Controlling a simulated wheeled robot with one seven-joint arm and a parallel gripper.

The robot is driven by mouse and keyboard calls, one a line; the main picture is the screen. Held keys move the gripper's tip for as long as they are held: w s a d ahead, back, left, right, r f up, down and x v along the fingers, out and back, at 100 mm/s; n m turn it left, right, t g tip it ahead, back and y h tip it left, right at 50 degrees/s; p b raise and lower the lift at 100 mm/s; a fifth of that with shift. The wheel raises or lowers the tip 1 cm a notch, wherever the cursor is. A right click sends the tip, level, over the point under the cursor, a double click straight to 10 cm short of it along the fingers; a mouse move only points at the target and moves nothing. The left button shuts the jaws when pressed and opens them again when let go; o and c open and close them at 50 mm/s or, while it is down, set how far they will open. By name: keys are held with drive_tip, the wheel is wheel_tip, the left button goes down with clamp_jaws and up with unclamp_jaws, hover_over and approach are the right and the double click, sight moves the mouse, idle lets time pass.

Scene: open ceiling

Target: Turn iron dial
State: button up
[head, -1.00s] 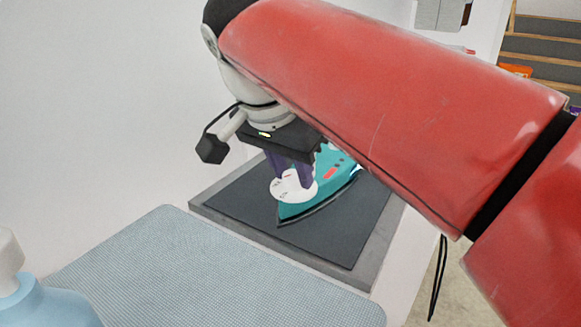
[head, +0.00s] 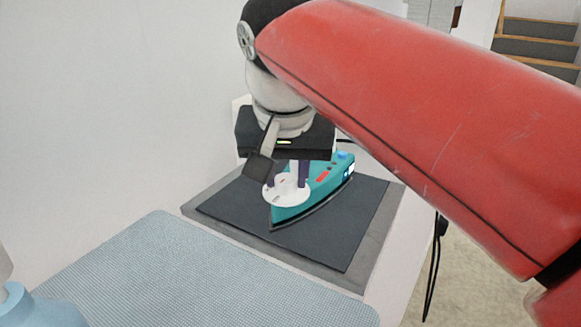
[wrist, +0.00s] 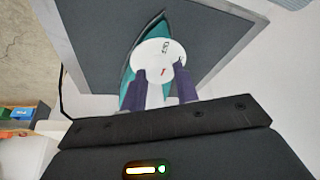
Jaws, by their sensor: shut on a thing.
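The teal iron (head: 325,190) lies on a dark mat (head: 340,235) on a grey board, its pointed end toward the front left. Its round white dial (head: 272,196) sits on top near that end, with a raised part in the middle. My gripper (head: 294,180) comes down from above and is shut on the dial's raised part. In the wrist view the fingers (wrist: 160,88) stand on either side of the white dial (wrist: 158,52), which has small dark and red marks. The fingers hide part of the dial, and my gripper body hides much of the iron (wrist: 126,88).
A blue textured pad (head: 200,275) lies in front of the board. A light blue bottle (head: 30,308) stands at the front left. A white wall rises behind on the left. A dark cord (head: 434,265) hangs at the right edge, above open floor.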

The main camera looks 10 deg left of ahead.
idle(0.3)
drive_tip(key=o, duration=1)
drive_tip(key=p+v, duration=0.1)
drive_tip(key=v, duration=0.7)
drive_tip(key=shift+w, duration=0.1)
